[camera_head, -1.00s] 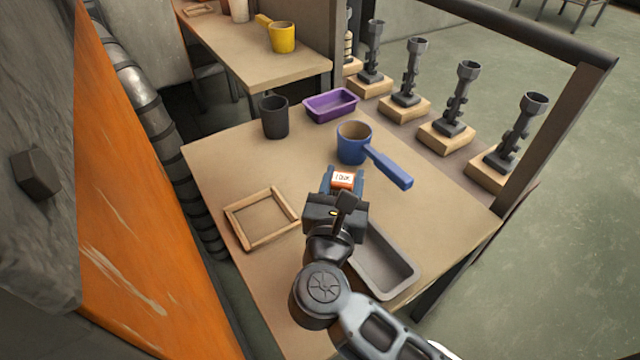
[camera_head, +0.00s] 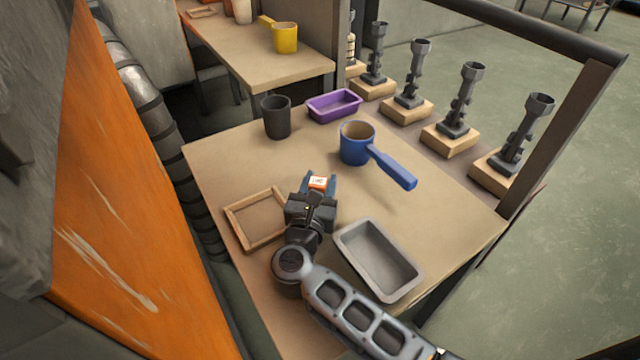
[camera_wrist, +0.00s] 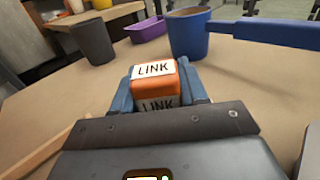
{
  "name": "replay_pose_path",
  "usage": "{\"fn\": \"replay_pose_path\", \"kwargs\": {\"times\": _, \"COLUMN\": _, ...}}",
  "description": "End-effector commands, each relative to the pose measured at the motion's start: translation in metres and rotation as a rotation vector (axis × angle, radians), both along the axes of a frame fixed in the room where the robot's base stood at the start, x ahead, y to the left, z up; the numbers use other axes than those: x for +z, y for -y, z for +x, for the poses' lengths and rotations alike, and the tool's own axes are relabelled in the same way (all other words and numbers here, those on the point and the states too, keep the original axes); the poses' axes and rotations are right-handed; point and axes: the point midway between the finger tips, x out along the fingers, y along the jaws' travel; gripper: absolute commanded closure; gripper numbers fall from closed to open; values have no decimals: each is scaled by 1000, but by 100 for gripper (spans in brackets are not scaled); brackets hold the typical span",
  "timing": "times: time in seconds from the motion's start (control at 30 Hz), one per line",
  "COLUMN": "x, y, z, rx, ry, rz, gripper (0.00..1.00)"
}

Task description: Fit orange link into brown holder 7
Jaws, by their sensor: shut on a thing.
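The orange link (camera_head: 318,183), a small block with white LINK labels, is between the blue fingers of my gripper (camera_head: 318,187). In the wrist view, the link (camera_wrist: 155,86) sits between both fingertips of my gripper (camera_wrist: 158,92), its labels facing the camera. The gripper is shut on it above the table, left of the blue pot. I see no number 7 on anything. Light-brown wooden blocks (camera_head: 449,139) carry dark upright stands along the right side; I cannot tell whether one is brown holder 7.
On the table (camera_head: 225,165) are a wooden frame (camera_head: 240,240), a grey tray (camera_head: 345,240), a blue pot (camera_head: 357,150) with its handle pointing right, a black cup (camera_head: 277,118) and a purple tray (camera_head: 334,106). A dark post (camera_head: 560,140) stands at the right. The table's middle is clear.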

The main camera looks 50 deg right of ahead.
Motion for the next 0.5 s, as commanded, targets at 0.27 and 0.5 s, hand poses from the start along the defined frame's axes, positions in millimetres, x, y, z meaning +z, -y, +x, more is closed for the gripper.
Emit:
{"fn": "replay_pose_path", "kwargs": {"times": 0.27, "x": -1, "y": 0, "z": 0, "rx": 0, "ry": 1, "rz": 0, "gripper": 95}}
{"fn": "replay_pose_path", "kwargs": {"times": 0.5, "x": -2, "y": 0, "z": 0, "rx": 0, "ry": 0, "rz": -1, "gripper": 42}}
